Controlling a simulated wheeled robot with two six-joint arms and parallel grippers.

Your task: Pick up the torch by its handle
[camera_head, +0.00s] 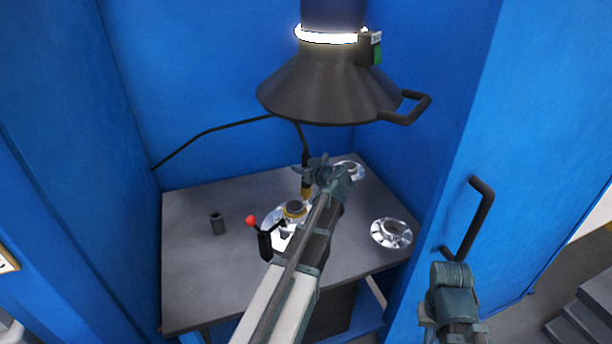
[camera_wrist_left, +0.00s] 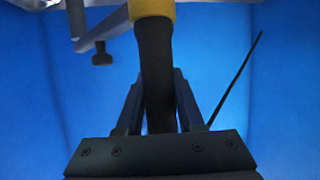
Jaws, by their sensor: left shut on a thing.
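The torch (camera_head: 306,188) is upright above the workbench, with a black handle and a yellow band at its lower part. My left gripper (camera_head: 314,172) is shut on the black handle. In the left wrist view the handle (camera_wrist_left: 157,75) runs between the two fingers (camera_wrist_left: 158,105), and the yellow band (camera_wrist_left: 152,8) is at the top edge. The torch's lower end is close to a shiny flanged shell (camera_head: 277,216) on the bench; I cannot tell whether they touch. Of my right arm only a teal link shows at lower right; its fingers are not visible.
The grey workbench (camera_head: 190,270) stands between blue walls. It holds a small dark cylinder (camera_head: 217,223), a red-knobbed lever clamp (camera_head: 265,242) and a silver flange (camera_head: 391,233). A black cable (camera_head: 215,130) runs to the wall. A dark hood (camera_head: 325,90) hangs above.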

